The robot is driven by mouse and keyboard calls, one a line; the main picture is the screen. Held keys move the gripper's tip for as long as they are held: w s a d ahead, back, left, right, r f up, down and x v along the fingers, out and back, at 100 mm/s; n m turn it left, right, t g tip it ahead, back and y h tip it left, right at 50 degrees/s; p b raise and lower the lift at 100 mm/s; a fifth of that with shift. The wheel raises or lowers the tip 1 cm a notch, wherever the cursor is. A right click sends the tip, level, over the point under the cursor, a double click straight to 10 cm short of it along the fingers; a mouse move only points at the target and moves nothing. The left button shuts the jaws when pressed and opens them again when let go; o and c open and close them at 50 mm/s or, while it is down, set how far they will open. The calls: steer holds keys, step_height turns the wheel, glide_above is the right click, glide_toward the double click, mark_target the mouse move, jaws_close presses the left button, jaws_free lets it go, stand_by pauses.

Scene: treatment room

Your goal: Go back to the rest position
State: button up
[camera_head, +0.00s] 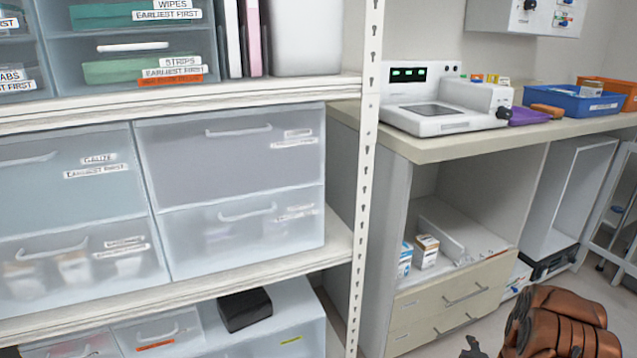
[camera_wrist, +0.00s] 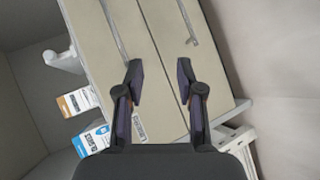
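My gripper (camera_wrist: 160,95) shows in the wrist view with its two dark fingers spread apart and nothing between them. It is in front of the beige drawer fronts (camera_wrist: 165,35) of the cabinet. In the head view the brown links of my arm are at the bottom right, and a small dark part that may be the gripper is at the bottom edge. The drawers also show in the head view (camera_head: 455,303), below an open compartment.
A shelf unit (camera_head: 368,150) with translucent drawers (camera_head: 235,195) fills the left. Small boxes, one orange and white (camera_head: 427,251) and one blue and white (camera_head: 405,261), stand in the open compartment. A white device (camera_head: 445,100) and blue tray (camera_head: 572,101) are on the counter (camera_head: 450,146).

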steer(key=a+r+m+g+y+p, duration=0.1)
steer(key=a+r+m+g+p, duration=0.3)
steer(key=r, duration=0.6)
steer(key=a+r+n+y+p, duration=0.1)
steer(key=a+r+p, duration=0.2)
steer(key=r+p, duration=0.5)
steer(key=s+a+r+m+g+p, duration=0.1)
steer(key=s+a+r+p, duration=0.15)
steer(key=r, duration=0.45)
steer(key=s+a+r+m+g+p, duration=0.1)
steer(key=s+a+r+p, duration=0.2)
steer(key=r, duration=0.4)
steer(key=s+a+r+m+g+p, duration=0.1)
steer(key=s+a+r+m+p, duration=0.1)
steer(key=s+r, duration=0.35)
steer(key=s+a+r+m+g+p, duration=0.2)
steer(key=s+a+r+p, duration=0.2)
steer(key=s+r, duration=0.6)
steer(key=s+a+r+m+g+y+p, duration=0.1)
steer(key=s+a+r+m+g+p, duration=0.1)
steer(key=s+a+r+p, duration=0.2)
steer(key=s+a+r+m+g+p, duration=0.2)
steer(key=s+a+r+p, duration=0.3)
steer(key=s+r, duration=1.1)
step_height(320, 180, up, 3)
steer(key=g+p, duration=0.1)
steer(key=p, duration=0.2)
steer(key=shift+s+y+p, duration=0.3)
steer(key=shift+y, duration=0.1)
steer(key=shift+s, duration=0.1)
